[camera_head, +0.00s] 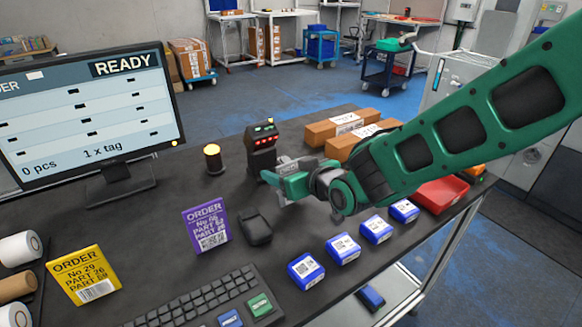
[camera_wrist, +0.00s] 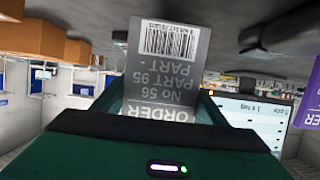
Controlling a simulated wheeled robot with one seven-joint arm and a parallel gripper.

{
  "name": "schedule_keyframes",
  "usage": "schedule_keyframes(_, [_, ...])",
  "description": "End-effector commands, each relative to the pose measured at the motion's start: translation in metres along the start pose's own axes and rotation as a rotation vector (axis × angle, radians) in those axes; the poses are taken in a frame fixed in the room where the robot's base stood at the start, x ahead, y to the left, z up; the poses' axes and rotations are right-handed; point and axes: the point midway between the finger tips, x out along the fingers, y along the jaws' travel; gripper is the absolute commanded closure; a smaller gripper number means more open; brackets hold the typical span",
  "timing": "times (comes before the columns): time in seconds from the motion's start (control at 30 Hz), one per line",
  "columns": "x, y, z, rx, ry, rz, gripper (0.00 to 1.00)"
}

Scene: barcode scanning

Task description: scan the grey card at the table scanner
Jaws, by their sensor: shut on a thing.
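The grey card (camera_wrist: 160,70) is held in my gripper (camera_wrist: 160,105), which is shut on it. In the wrist view its print is upside down: ORDER, No 56, PART 95, with a white barcode at the far end, clear of the jaws. In the head view my gripper (camera_head: 283,180) is above the table beside a black device (camera_head: 262,150) with red and green lights, perhaps the scanner; I cannot tell whether they touch. The card is hard to make out there. The monitor (camera_head: 90,115) reads READY, 0 pcs, 1 x tag.
A lit amber lamp (camera_head: 213,158) stands left of the device. A purple card (camera_head: 206,226), a yellow card (camera_head: 84,274) and a black object (camera_head: 256,228) are nearer. Several blue boxes (camera_head: 343,248) line the right edge.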

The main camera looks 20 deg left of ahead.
Motion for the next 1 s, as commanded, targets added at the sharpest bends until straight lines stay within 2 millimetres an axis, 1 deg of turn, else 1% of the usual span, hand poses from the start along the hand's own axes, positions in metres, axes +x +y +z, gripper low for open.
schedule_keyframes(0.2, [0.008, 0.0, 0.003, 0.0, 0.001, 0.0, 0.56])
schedule_keyframes(0.47, [0.007, 0.001, 0.002, 0.0, 0.002, 0.001, 0.56])
schedule_keyframes(0.57, [-0.004, 0.001, -0.001, 0.0, 0.003, 0.001, 0.56])
schedule_keyframes(1.0, [-0.086, 0.001, -0.024, 0.0, 0.006, 0.002, 0.56])
